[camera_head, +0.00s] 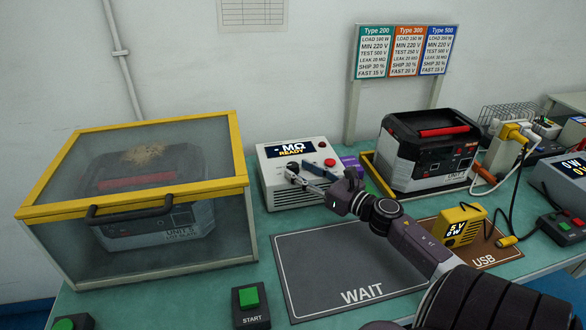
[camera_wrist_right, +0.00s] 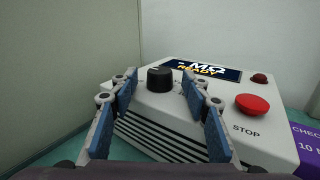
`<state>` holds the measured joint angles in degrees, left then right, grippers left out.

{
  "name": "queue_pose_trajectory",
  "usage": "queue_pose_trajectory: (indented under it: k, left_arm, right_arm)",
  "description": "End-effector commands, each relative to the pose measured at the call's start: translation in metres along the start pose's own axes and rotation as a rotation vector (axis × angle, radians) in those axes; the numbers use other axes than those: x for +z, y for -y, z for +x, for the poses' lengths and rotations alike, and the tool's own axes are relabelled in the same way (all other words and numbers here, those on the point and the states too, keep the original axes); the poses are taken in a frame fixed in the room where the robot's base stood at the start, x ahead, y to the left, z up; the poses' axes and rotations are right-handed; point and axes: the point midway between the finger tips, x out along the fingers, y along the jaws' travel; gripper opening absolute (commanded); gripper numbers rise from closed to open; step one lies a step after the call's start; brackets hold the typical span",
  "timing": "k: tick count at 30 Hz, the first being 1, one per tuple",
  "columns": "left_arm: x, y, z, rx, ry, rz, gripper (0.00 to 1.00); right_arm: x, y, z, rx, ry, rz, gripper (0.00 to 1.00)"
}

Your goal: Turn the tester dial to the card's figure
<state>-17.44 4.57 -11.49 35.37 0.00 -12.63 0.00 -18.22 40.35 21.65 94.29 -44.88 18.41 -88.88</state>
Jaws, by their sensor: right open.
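The tester is a white box (camera_head: 275,180) near the wall, with its display reading "MΩ READY". In the right wrist view, the tester (camera_wrist_right: 270,120) shows its black dial (camera_wrist_right: 160,79) on the sloping top. My right gripper (camera_wrist_right: 159,86) is open, with a blue-padded finger on either side of the dial; contact cannot be told. In the head view, the right gripper (camera_head: 300,174) covers part of the tester's front. The card board (camera_head: 406,52) stands behind, with green, orange and blue columns headed Type 200, Type 300 and Type 500. My left gripper is not in view.
A red STOP button (camera_wrist_right: 252,105) is right of the dial. A yellow-framed glass enclosure (camera_head: 240,150) stands left, a black-and-grey power unit (camera_head: 430,150) right. The dark WAIT mat (camera_head: 310,270) is bare where visible. A green START button (camera_head: 249,298) is in front.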

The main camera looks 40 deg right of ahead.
Motion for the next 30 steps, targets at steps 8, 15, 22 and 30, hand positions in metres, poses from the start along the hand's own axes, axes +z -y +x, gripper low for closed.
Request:
queue_pose_trajectory:
  k: [8,15,22,30]
  left_arm:
    - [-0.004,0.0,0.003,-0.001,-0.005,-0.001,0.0]
    - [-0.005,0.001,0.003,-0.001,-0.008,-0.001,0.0]
    - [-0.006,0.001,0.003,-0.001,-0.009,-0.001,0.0]
    - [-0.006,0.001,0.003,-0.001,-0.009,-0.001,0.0]
  right_arm:
    - [0.0,0.0,0.029,-0.001,0.001,0.002,0.43]
    - [0.0,0.001,0.033,-0.002,-0.001,0.002,0.43]
    - [0.0,0.0,0.033,-0.002,-0.001,0.002,0.33]
    - [0.0,0.0,0.033,-0.001,0.0,0.003,0.04]
